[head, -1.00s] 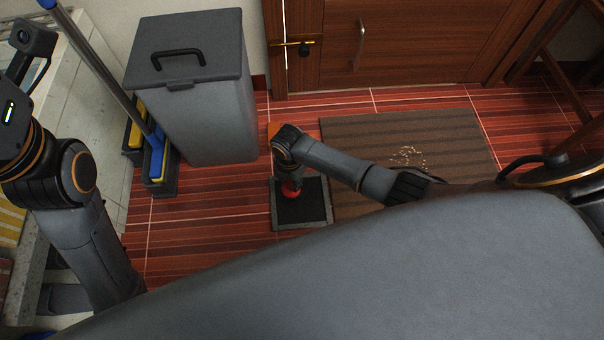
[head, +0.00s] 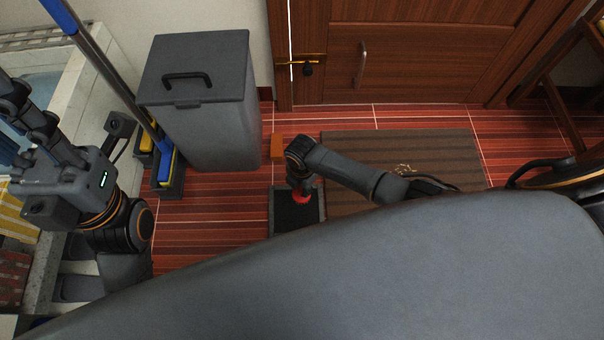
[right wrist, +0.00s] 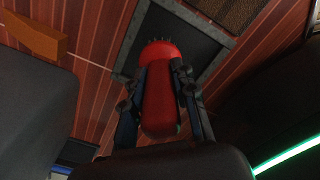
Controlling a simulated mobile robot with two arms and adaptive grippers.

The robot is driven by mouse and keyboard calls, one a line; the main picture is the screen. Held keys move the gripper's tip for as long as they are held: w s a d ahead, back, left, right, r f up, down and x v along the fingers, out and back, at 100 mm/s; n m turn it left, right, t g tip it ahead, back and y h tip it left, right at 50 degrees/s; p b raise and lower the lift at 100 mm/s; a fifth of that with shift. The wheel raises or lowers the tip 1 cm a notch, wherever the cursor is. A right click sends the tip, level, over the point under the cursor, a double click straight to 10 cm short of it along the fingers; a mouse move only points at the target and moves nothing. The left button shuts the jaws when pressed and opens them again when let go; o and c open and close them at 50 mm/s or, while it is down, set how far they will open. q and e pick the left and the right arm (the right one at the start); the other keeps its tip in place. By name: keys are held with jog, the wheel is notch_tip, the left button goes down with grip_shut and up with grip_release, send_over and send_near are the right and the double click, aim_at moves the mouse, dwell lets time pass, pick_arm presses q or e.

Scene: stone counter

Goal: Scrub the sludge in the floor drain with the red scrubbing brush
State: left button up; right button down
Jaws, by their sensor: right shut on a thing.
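The floor drain (head: 288,218) is a dark square with a grey frame set in the red striped floor; it also shows in the right wrist view (right wrist: 192,38). Sludge cannot be told apart from its dark surface. The red scrubbing brush (head: 302,198) is over the drain's right part in the head view. In the right wrist view, my right gripper (right wrist: 162,72) is shut on the red brush (right wrist: 158,105), its dark bristles towards the drain. Contact with the drain cannot be made out. My left gripper (head: 28,118) is raised at the left edge, its fingertips partly out of view.
A brown mat (head: 450,150) lies right of the drain. A grey lidded bin (head: 215,125) and a mop bucket (head: 172,182) with a blue-handled mop stand to the left. An orange block (head: 277,147) lies behind the drain. A wooden door (head: 420,50) is at the back.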

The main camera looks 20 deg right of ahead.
notch_tip(320, 180, up, 3)
jog(key=p, duration=0.2)
jog(key=shift+p, duration=0.35)
jog(key=shift+r, duration=0.15)
jog(key=shift+w, duration=0.1)
